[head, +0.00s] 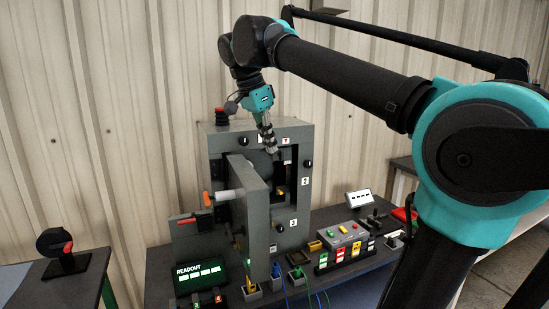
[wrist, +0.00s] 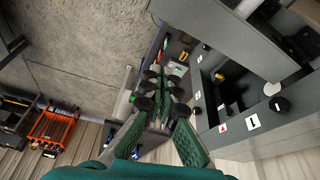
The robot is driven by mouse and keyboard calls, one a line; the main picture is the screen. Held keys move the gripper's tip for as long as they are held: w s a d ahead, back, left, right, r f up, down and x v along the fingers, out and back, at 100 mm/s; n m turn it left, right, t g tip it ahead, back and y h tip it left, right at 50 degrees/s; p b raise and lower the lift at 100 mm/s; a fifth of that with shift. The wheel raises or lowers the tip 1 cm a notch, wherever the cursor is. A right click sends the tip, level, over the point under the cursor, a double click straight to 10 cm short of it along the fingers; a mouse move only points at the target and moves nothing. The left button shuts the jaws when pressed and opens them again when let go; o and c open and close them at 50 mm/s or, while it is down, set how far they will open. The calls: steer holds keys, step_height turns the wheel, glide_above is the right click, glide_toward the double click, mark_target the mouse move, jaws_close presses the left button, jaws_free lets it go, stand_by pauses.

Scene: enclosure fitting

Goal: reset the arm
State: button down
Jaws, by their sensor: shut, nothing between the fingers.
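My teal arm reaches in from the right of the head view. My gripper (head: 273,153) points down in front of the upper part of the grey enclosure (head: 217,142). It is shut and empty. In the wrist view my gripper (wrist: 165,88) shows its dark green fingers together, with the enclosure (wrist: 285,130) to their right. Part of the enclosure's opening is hidden behind the door and gripper.
Black numbered knobs (head: 306,164) stick out around the enclosure's opening. A readout box (head: 198,275), several coloured plugs and a button box (head: 345,234) crowd the dark bench. A black stand (head: 67,250) is on a separate table at left. A corrugated wall stands behind.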

steer(key=d+f+n+y, duration=0.1)
steer(key=d+f+n, duration=0.25)
steer(key=f, duration=0.95)
steer(key=d+f+n+y, duration=0.1)
steer(key=d+f+n, duration=0.3)
steer(key=f, duration=0.9)
steer(key=s+d+f+n+t, duration=0.1)
steer(key=s+d+f+n, duration=0.1)
steer(key=s+f, duration=0.4)
steer(key=s+d+f+n+t+y, duration=0.1)
steer(key=s+d+f, duration=0.3)
steer(key=f, duration=0.7)
steer(key=shift+s+f+n, duration=0.2)
steer(key=shift+s+n, duration=0.55)
steer(key=shift+s, duration=0.35)
